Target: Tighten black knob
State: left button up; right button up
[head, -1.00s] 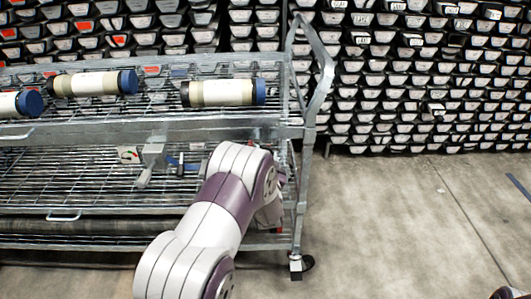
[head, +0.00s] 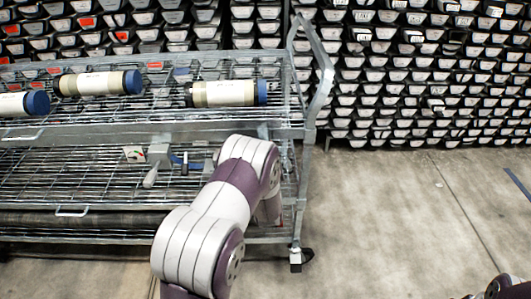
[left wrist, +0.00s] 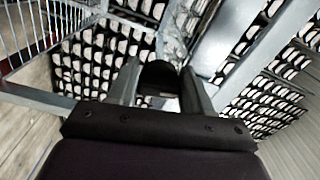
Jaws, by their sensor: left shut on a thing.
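In the left wrist view my left gripper (left wrist: 160,95) has its two grey fingers closed around a rounded black knob (left wrist: 158,76). The knob sits between the fingertips, and the parts behind it are mostly hidden. In the head view my left arm reaches down beside the right end of the metal cart (head: 230,131), and its gripper is hidden behind the arm and the cart frame. My right gripper is not in view; only a small part of my right arm shows at the bottom right corner.
Core liners with blue caps (head: 100,83) lie on the cart's upper shelf, another (head: 228,94) to the right. A grey clamp-like tool (head: 158,156) and a blue-and-black item (head: 184,161) lie on the lower shelf. Racks of trays (head: 420,90) fill the back. Floor at right is clear.

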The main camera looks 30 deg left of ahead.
pick_arm(q)
jog(key=shift+m+p, duration=0.35)
jog(key=shift+m, duration=0.65)
jog(key=o, duration=1)
jog(key=shift+c, duration=0.2)
jog(key=shift+s, duration=0.1)
jog(key=p+v, duration=0.1)
jog(key=v, duration=1.1)
jog(key=shift+s+p, duration=0.3)
jog(key=shift+p, duration=0.1)
jog(key=shift+d, duration=0.15)
